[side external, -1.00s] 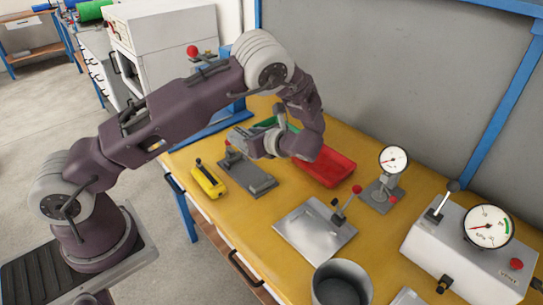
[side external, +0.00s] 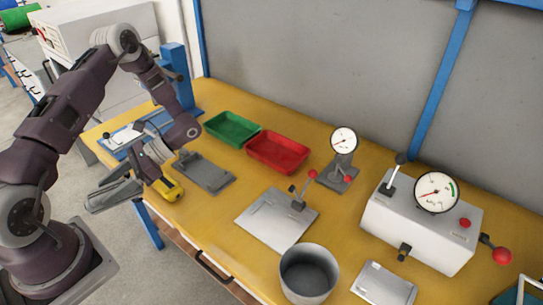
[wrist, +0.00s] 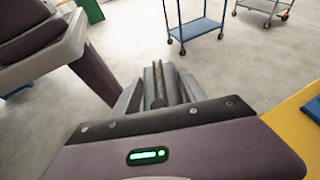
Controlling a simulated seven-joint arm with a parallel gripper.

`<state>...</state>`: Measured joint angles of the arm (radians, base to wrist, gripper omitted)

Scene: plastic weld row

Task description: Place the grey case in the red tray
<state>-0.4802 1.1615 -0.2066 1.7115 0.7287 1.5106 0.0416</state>
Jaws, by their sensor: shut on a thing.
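The red tray (side external: 277,153) stands on the yellow bench in the side view, right of the green tray, and looks empty. My gripper (side external: 108,194) is off the bench's front left edge, far left of the red tray, pointing away from it. It is shut on a grey, elongated thing, which seems to be the grey case (side external: 112,200); its outline blends with the grey fingers. In the wrist view, my gripper (wrist: 158,85) shows grey fingers close together around a narrow piece, with the floor beyond.
A green tray (side external: 233,129) adjoins the red tray. A grey flat fixture (side external: 206,172) and a yellow tool (side external: 168,189) lie near my wrist. A lever plate (side external: 277,218), a gauge stand (side external: 342,160), a grey bin (side external: 308,272) and a gauge box (side external: 420,222) stand further right.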

